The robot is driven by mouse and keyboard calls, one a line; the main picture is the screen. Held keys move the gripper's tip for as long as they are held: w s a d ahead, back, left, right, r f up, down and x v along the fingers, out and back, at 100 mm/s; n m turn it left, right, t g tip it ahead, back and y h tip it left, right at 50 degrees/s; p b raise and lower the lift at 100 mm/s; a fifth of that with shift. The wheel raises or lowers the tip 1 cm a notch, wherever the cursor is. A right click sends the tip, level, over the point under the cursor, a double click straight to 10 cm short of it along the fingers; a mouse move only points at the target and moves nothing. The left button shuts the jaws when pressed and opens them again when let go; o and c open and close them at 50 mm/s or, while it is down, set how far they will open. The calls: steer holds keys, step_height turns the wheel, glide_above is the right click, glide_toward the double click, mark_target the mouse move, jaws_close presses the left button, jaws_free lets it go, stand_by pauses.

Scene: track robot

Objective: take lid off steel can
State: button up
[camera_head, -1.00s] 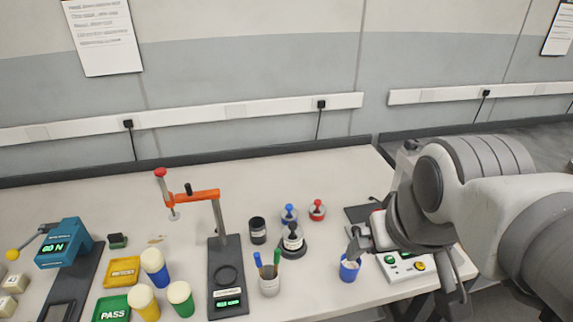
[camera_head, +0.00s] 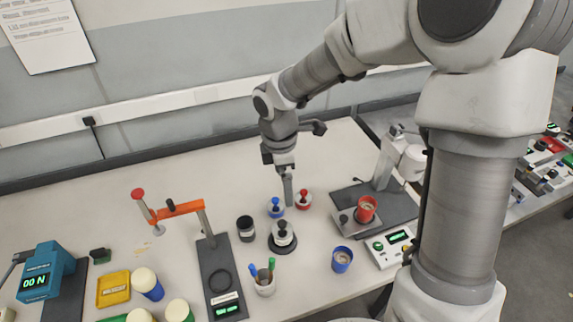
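A grey, steel-looking can (camera_head: 283,238) with a pale label and a black-knobbed lid (camera_head: 282,226) stands upright on a round black base in the head view. The lid sits on top of the can. My gripper (camera_head: 288,203) points down behind the can, close to a blue lid-like piece with a dark knob (camera_head: 275,207) and a red one (camera_head: 303,200). Its fingers show as one narrow grey shape, so I cannot tell whether they are open or touching either piece. It is apart from the steel can's lid.
A dark can (camera_head: 246,230) stands left of the steel can. A pen cup (camera_head: 265,287) and a blue cup (camera_head: 342,261) are nearer the front. A red cup (camera_head: 366,210) stands on a device at right. An orange-armed stand (camera_head: 180,208) rises at left. The back table is clear.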

steer(key=w+a+f+n, duration=0.1)
steer(key=f+n, duration=0.1)
glide_toward(282, 223)
steer(key=shift+g+y, duration=0.3)
steer(key=shift+y, duration=0.1)
steer(key=f, duration=0.5)
steer(key=shift+w+d+f, duration=0.1)
steer(key=shift+w, duration=0.25)
steer(key=shift+s+d+f+p, duration=0.1)
steer(key=shift+f+p, duration=0.05)
steer(key=shift+f, duration=1.25)
steer(key=shift+d+f+p, duration=0.1)
steer(key=shift+f+p, duration=0.05)
steer(key=shift+f, duration=1.3)
steer(key=c, duration=1.3)
steer(key=shift+o, duration=0.2)
